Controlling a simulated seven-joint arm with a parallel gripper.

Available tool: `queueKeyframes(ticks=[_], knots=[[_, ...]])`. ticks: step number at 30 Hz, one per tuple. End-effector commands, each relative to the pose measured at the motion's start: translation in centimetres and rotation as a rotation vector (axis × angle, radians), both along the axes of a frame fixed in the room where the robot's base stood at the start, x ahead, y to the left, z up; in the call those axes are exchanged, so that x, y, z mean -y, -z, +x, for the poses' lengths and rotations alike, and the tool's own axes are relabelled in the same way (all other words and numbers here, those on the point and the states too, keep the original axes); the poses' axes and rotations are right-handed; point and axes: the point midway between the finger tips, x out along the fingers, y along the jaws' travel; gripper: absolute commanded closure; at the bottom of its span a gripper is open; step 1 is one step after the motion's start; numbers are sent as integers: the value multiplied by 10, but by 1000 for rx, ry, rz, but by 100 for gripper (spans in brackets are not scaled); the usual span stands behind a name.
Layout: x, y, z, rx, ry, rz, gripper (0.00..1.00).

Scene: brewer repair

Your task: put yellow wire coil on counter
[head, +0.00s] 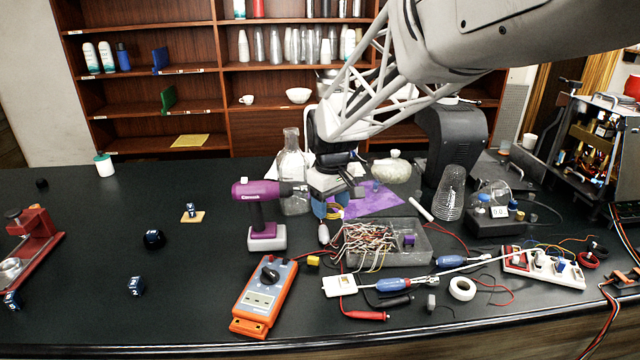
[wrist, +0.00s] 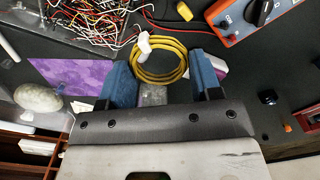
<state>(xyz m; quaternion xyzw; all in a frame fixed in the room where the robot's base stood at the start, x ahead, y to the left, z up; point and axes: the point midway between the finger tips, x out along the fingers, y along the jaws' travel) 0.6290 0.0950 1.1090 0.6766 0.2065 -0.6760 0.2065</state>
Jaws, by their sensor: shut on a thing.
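The yellow wire coil (wrist: 178,73) is a round loop with a white tag, held between the two blue fingers of my gripper (wrist: 162,62) in the wrist view. In the head view my gripper (head: 331,208) points down behind the wire-filled tray, to the right of the purple drill. Only a small part of the coil (head: 335,211) shows there, between the fingertips. The black counter (head: 110,235) is below. I cannot tell exactly how high the coil is above it.
The tray of tangled wires (head: 415,255), the purple drill (head: 262,200), a glass bottle (head: 292,165) and an orange multimeter (head: 265,297) crowd my gripper. A purple cloth (head: 375,203) lies behind. The counter's left part is mostly clear, with several small dark blocks.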

Motion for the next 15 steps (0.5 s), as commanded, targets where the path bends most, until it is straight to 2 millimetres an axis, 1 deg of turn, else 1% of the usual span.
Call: queueKeyframes(ticks=[1, 8, 15], knots=[[12, 1, 6, -1, 20, -1, 64], [59, 1, 28, -1, 97, 0, 64], [112, 2, 47, -1, 177, 0, 64]])
